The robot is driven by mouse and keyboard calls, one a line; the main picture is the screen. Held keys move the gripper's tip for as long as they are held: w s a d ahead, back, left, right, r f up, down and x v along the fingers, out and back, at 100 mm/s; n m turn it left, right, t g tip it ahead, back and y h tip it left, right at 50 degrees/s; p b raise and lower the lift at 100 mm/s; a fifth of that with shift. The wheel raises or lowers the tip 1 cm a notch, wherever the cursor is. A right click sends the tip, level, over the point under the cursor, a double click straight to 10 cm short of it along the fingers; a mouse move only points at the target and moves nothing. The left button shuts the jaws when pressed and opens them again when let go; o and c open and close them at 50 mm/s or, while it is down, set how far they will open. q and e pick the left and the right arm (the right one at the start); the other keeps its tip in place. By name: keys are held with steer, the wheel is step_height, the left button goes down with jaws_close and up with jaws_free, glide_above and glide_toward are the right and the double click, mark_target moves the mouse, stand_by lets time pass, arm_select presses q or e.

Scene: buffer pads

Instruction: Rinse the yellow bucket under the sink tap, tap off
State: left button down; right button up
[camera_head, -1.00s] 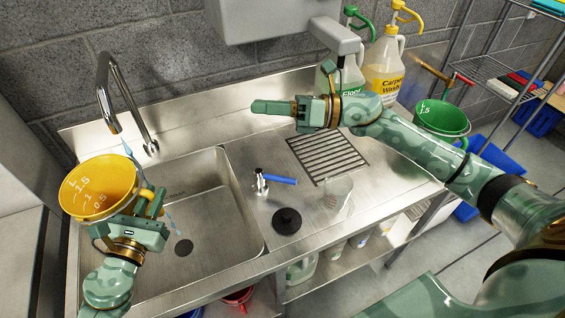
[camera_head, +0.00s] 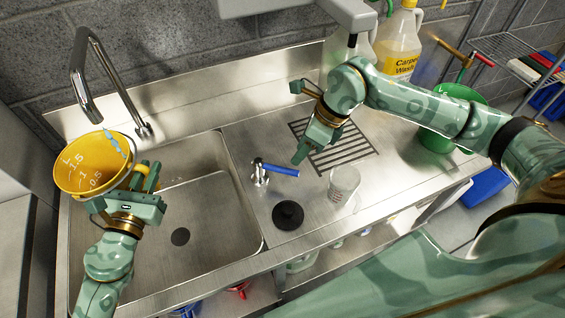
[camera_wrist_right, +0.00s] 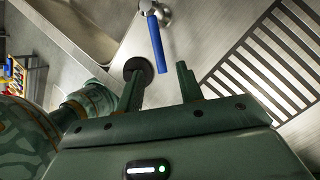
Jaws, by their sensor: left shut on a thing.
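The yellow bucket (camera_head: 92,168) is tilted over the left side of the sink basin (camera_head: 195,215), its marked inside facing up. My left gripper (camera_head: 142,178) is shut on it at its right side. The chrome tap (camera_head: 88,75) arches above the bucket. A short blue streak of water (camera_head: 112,142) shows below the spout, over the bucket. The blue tap lever (camera_head: 280,170) sits on the counter right of the basin and also shows in the right wrist view (camera_wrist_right: 157,45). My right gripper (camera_head: 303,155) is open and empty, pointing down near the lever's right end.
A black stopper (camera_head: 288,215) and a clear measuring cup (camera_head: 343,185) stand on the counter near the lever. Behind my right gripper is a drain grille (camera_head: 350,148). A Carpet Wash jug (camera_head: 400,45) and a green bucket (camera_head: 440,135) stand further right.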

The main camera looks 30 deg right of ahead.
mark_target(277, 170)
steer(key=x, duration=0.6)
steer(key=shift+a+f+b, duration=0.1)
steer(key=shift+f+b, duration=0.1)
steer(key=shift+b, duration=0.1)
jaws_close()
